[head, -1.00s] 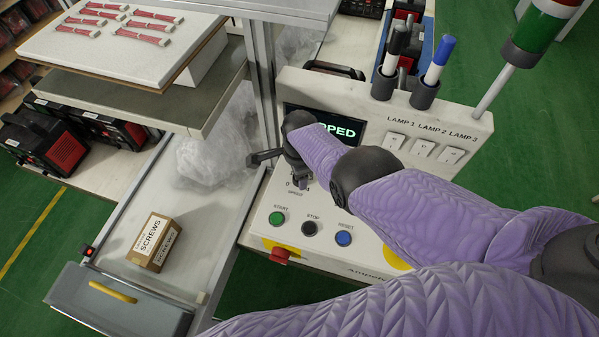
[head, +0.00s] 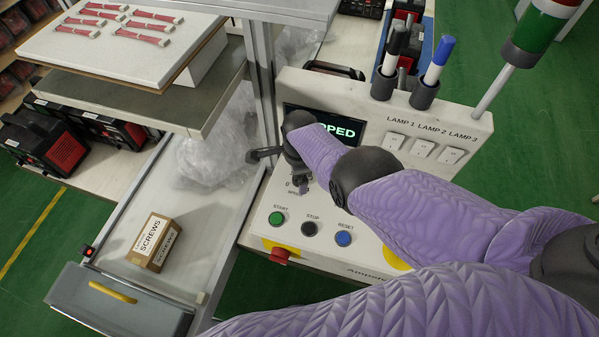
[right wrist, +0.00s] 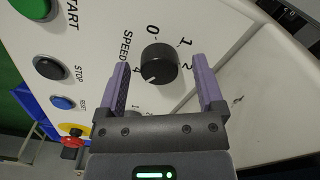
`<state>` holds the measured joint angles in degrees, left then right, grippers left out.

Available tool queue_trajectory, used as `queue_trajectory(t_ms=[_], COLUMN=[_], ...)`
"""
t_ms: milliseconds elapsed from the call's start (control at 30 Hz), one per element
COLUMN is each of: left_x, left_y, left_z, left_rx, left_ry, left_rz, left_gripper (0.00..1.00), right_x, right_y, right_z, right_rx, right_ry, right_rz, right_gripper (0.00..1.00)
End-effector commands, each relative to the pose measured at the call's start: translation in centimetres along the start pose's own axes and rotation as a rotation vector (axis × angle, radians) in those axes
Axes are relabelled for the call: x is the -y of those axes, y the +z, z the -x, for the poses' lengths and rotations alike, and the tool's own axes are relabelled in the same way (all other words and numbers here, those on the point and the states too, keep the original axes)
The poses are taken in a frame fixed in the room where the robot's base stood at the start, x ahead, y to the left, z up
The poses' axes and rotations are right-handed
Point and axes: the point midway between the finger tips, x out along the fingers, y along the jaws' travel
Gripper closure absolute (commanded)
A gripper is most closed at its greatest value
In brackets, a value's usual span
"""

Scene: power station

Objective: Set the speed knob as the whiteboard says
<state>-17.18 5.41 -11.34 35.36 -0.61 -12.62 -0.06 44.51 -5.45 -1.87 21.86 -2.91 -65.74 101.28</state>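The black speed knob (right wrist: 160,65) sits on the white panel in the right wrist view. The numbers 0, 1, 2 and 4 and the word SPEED show around it. A white mark on the knob points to its lower left, near the 4; I cannot tell the exact setting. My right gripper (right wrist: 160,72) is open, with one purple finger on each side of the knob, apparently not touching it. My left gripper is out of view. No whiteboard is in view.
Below the dial are green START (head: 276,218), black STOP (head: 309,228) and blue RESET (head: 344,238) buttons, and a red emergency button (head: 279,255). The display (head: 345,128) is partly hidden, reading "PPED". Lamp switches (head: 422,147) and marker pens stand behind. A SCREWS box (head: 154,242) lies left.

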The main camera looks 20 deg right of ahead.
Motion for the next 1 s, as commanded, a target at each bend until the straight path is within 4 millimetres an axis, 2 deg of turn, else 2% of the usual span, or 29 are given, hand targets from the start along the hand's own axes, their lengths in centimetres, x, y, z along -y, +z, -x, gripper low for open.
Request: queue_trajectory(t_ms=[267,367,533,700,1000], left_x=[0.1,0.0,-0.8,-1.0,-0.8], left_y=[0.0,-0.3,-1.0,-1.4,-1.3], left_z=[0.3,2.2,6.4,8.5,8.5], left_rx=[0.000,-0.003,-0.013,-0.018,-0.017], left_ry=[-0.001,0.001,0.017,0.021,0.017], left_rz=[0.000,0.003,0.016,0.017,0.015], left_gripper=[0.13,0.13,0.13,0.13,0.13], right_x=[0.0,0.0,0.0,0.0,0.0], right_y=[0.0,0.0,0.0,0.0,0.0], right_z=[0.3,2.4,7.1,9.7,9.9], right_rx=[0.000,0.000,0.000,0.001,0.000], right_ry=[0.001,-0.001,-0.001,0.000,0.001], right_rz=[0.001,0.001,0.001,0.001,0.000], right_gripper=[0.13,0.13,0.13,0.13,0.13])
